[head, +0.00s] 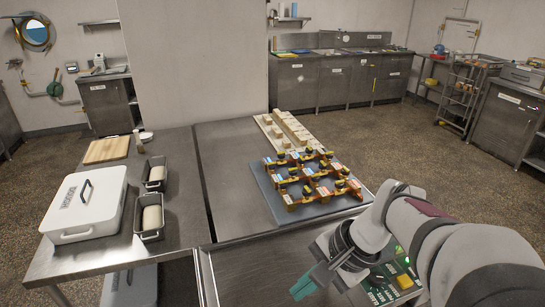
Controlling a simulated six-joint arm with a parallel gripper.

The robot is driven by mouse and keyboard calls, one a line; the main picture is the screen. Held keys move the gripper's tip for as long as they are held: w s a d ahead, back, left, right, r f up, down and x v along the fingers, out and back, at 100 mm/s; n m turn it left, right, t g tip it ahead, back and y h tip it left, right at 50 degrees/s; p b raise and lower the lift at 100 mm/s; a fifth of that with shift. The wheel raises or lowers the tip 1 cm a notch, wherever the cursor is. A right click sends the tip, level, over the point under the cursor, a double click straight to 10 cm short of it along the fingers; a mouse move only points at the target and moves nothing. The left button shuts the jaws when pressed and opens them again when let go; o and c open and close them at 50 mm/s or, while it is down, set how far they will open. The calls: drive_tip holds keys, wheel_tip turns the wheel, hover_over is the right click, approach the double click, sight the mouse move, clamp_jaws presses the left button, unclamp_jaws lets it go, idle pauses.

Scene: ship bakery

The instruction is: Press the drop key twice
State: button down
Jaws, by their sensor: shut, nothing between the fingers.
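A green control panel (380,294) shows at the bottom, partly hidden behind my arm and cut by the frame edge. It bears a yellow key (404,282), a small lit green spot (408,262) and rows of small pale marks too small to read. I cannot tell which key is the drop key. My gripper (302,289), with teal fingers, is shut and empty. It points down and left, to the left of the panel in the picture, and I see no contact with a key.
A blue tray (268,196) holds orange racks with several dark-topped pieces. Behind it a pale board (268,130) carries dough pieces. On the left are a white lidded box (85,205), two loaf tins (148,236) and a wooden board (106,150). Bare metal tabletop (232,180) lies between.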

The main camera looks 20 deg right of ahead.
drive_tip(key=w+d+m+t, duration=0.2)
drive_tip(key=d+m, duration=0.1)
drive_tip(key=d, duration=0.3)
drive_tip(key=w+d+m+t, duration=0.1)
drive_tip(key=w+d+m, duration=0.1)
drive_tip(key=d, duration=0.5)
drive_tip(key=m+t+h, duration=0.3)
drive_tip(key=m, duration=0.3)
hover_over(410, 282)
wheel_tip(410, 282, down, 3)
drive_tip(key=shift+f, duration=0.15)
drive_tip(key=shift+f, duration=4.3)
drive_tip(key=shift+f, duration=0.1)
drive_tip(key=shift+f, duration=0.3)
